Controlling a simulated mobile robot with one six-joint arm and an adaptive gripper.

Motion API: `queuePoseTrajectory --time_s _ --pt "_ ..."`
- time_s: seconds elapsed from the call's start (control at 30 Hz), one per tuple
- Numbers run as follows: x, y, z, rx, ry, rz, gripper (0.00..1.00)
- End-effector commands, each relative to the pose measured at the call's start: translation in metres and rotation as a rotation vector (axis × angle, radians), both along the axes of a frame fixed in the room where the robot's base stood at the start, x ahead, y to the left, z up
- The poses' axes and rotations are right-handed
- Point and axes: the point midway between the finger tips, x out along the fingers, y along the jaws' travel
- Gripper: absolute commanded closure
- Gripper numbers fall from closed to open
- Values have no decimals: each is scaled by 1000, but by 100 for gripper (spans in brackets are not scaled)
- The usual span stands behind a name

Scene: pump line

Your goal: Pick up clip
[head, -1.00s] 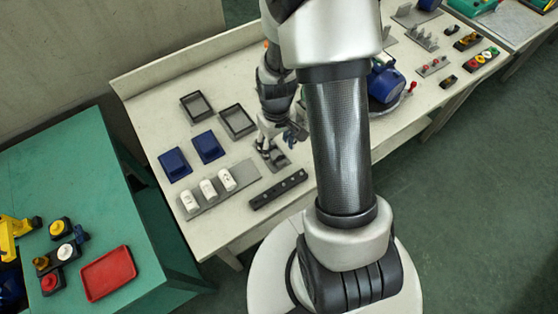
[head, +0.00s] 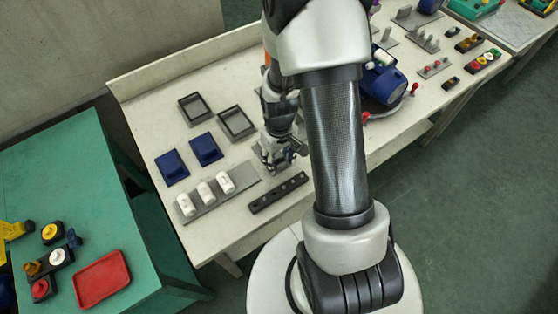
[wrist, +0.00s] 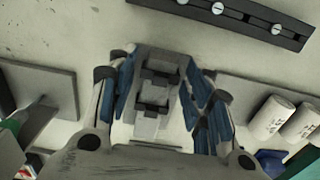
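My gripper (head: 281,158) is low over the table in the head view, just behind the black bar. In the wrist view my gripper (wrist: 158,90) has its two blue-padded fingers apart, one on each side of a small grey piece with dark parts, which looks like the clip (wrist: 153,92). Narrow gaps seem to show beside the piece, and I cannot see a firm touch on it. In the head view the fingers mostly hide this piece.
The black bar (head: 278,192) lies close in front of the gripper. A grey plate with white cylinders (head: 205,192) stands to the left. Blue blocks (head: 206,149) and dark open trays (head: 236,122) lie behind it. A blue pump (head: 385,82) stands to the right, behind my arm.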

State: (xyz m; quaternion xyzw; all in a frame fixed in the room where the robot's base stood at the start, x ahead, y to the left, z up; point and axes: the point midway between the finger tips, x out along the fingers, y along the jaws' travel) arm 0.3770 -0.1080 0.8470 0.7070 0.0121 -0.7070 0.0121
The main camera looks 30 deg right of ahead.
Motion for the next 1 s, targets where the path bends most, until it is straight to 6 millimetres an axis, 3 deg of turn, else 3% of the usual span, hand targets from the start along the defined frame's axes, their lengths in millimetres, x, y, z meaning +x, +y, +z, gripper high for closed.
queuePoseTrajectory --time_s 0.23,0.67,0.87,1.0 --pt "0 0 0 0 0 0 73" --pt "0 0 7 0 -1 0 74" --pt "1 0 34 -1 -3 0 74" --pt "1 0 72 -2 -5 0 74"
